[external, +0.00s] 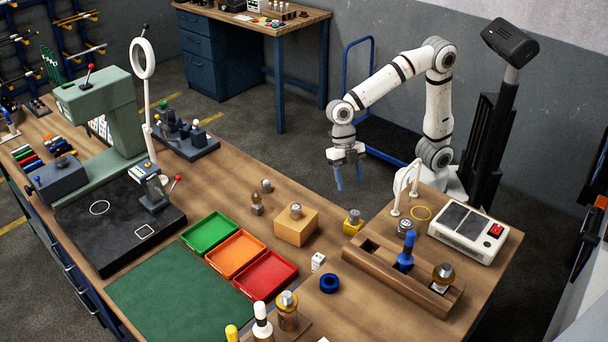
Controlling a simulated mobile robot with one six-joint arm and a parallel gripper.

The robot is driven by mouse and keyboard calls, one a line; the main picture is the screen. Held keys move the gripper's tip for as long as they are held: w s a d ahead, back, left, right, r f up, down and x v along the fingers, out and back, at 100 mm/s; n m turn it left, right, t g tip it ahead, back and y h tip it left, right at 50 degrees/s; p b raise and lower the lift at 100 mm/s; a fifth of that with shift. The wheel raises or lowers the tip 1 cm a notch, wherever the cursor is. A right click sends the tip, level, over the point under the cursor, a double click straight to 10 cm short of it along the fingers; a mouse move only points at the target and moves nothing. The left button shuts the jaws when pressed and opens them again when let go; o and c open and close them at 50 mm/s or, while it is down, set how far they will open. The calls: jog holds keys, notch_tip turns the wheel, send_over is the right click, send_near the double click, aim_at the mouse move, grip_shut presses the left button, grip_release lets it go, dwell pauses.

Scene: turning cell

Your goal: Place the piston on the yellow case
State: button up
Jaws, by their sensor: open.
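My gripper (350,177) hangs above the far edge of the bench, its two blue fingers pointing down, apart and empty. A yellow-tan box (293,232), which may be the yellow case, stands mid-bench, left of and nearer than my gripper. A small metal cylinder (295,210) sits on its top. A smaller yellow piece (350,229) with a metal top stands just below my gripper in the picture. Which metal part is the piston I cannot tell for sure at this size.
The long wooden rack (376,267) holds a blue-handled tool (407,248) and a metal-topped part (442,275). A white arch (400,192) and a white device (466,230) stand at right. Green (188,238), orange (216,257) and red (246,283) trays lie left. Small metal parts (257,205) stand behind.

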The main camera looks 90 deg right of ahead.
jog(key=s+d+m+t+h, duration=0.1)
jog(key=s+d+m, duration=0.3)
jog(key=d+m, duration=0.3)
jog(key=s+d+f+m+t+h, duration=0.1)
jog(key=s+d+m+t, duration=0.1)
jog(key=d+m, duration=0.6)
jog(key=s+d+f+m+t+h, duration=0.1)
jog(key=s+d+m+h, duration=0.1)
jog(key=s+d+m, duration=0.3)
jog(key=shift+s+d+m+t, duration=0.3)
jog(key=shift+d+m, duration=0.9)
jog(key=shift+d, duration=0.05)
